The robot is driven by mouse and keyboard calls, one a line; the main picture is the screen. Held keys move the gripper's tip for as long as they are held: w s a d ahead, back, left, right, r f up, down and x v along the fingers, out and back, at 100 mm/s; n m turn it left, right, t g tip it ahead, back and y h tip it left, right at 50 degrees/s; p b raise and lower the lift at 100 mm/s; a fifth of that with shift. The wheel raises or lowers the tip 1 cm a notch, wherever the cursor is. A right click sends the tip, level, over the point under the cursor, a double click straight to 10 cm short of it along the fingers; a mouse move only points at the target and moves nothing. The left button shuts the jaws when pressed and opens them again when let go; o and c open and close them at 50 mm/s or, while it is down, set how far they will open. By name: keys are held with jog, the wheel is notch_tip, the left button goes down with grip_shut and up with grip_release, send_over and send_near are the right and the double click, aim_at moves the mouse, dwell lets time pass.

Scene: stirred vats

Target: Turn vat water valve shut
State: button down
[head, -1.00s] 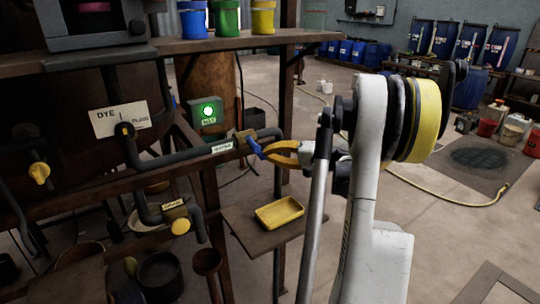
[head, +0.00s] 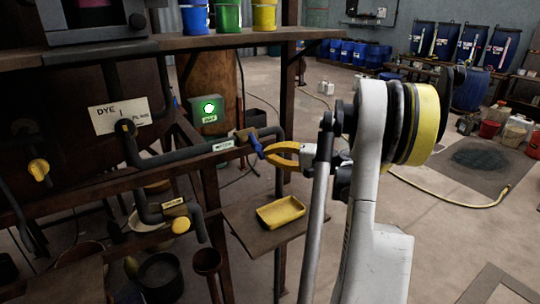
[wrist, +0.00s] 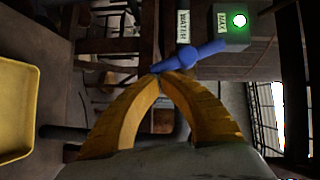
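The water valve's blue handle (head: 256,145) sits on the dark pipe beside a small white label in the head view. In the wrist view the blue handle (wrist: 200,52) lies just past my fingertips, by the WATER label (wrist: 183,25). My gripper (head: 268,150) has yellow curved fingers. In the wrist view the fingertips (wrist: 170,77) come together at the handle's near end and look shut on it. The exact contact between the tips is partly hidden.
A green-lit box (head: 209,113) is mounted behind the pipe. A yellow tray (head: 281,212) rests on a low shelf below my gripper. Yellow-knobbed valves (head: 180,224) and the DYE sign (head: 118,118) are at left. A shelf with coloured pots (head: 228,18) is above. Open floor is at right.

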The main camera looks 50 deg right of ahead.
jog(key=shift+a+f+m+t+b, duration=0.2)
jog(key=shift+m+t+b, duration=0.1)
jog(key=shift+m+b, duration=0.1)
dwell(0.4)
jog(key=shift+w+a+f+b, duration=0.1)
jog(key=shift+a+f+b, duration=0.1)
jog(key=shift+b, duration=0.15)
dwell(3.4)
